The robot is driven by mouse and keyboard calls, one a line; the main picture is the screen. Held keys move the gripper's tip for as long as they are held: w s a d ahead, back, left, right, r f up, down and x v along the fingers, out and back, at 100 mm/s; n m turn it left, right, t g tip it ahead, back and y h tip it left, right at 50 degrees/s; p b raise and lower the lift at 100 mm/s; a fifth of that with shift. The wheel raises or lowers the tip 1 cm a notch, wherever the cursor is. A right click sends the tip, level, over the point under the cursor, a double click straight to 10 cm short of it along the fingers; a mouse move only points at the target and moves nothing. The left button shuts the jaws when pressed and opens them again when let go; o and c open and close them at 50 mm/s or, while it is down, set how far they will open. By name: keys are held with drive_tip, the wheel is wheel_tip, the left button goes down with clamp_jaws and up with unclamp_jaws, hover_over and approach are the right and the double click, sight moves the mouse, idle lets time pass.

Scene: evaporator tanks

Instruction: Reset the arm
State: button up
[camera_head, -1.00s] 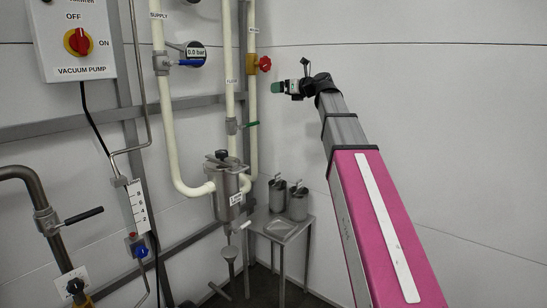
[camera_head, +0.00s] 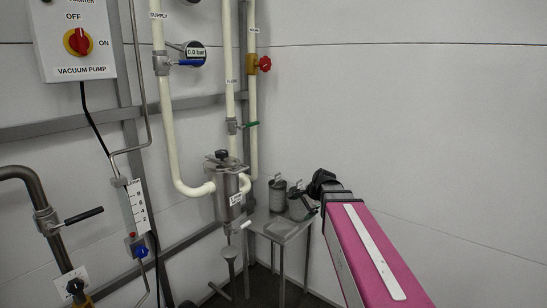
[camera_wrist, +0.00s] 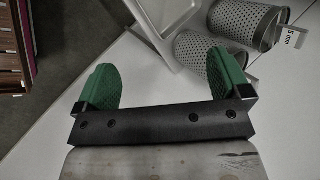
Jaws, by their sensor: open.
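My gripper shows in the wrist view (camera_wrist: 162,82) with its two green fingers spread apart and nothing between them. In the head view my pink arm reaches from the lower right toward the small metal table, and its black wrist end is beside the metal canisters.
The small metal table (camera_head: 281,228) holds two canisters (camera_head: 277,194) in the corner. A metal strainer vessel (camera_head: 228,190) on pale pipes (camera_head: 168,130) stands left of it. A vacuum pump switch box (camera_head: 75,40) is at upper left. The right wall is bare.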

drive_tip(key=s+d+f+n+g+h, duration=0.2)
drive_tip(key=s+f+n, duration=0.3)
drive_tip(key=s+f, duration=0.3)
drive_tip(key=s+d+f+n+g+h, duration=0.2)
drive_tip(key=s+d+f+n, duration=0.3)
drive_tip(key=s+f, duration=0.4)
drive_tip(key=shift+f+n+h, duration=0.15)
drive_tip(key=shift+n+h, duration=0.15)
drive_tip(key=shift+n, duration=0.4)
